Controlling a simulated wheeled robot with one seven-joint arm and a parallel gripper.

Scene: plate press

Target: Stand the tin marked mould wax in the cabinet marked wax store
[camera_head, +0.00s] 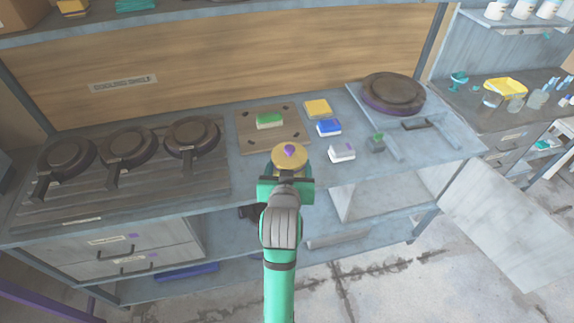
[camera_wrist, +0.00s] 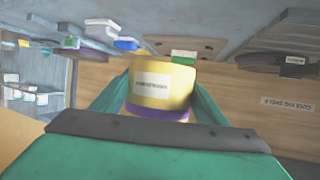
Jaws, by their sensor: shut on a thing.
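A round yellow tin with a purple band and a purple mark on its lid (camera_head: 288,158) is held at the end of my arm. In the wrist view the tin (camera_wrist: 162,88) sits between the two green fingers and carries a white label too blurred to read. My gripper (camera_head: 288,172) is shut on the tin, in front of the wooden board on the worktop. In the wrist view the tin appears upside down, as does the room. I cannot pick out a cabinet marked wax store; an open compartment (camera_head: 385,190) shows below the worktop at the right.
Dark pans (camera_head: 128,147) rest on a slatted rack at the left. Green, yellow, blue and white blocks (camera_head: 329,127) lie near the board (camera_head: 250,143). A round press plate (camera_head: 392,93) is at the right. A pale panel (camera_head: 510,225) juts out at the lower right. Drawers (camera_head: 130,250) are lower left.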

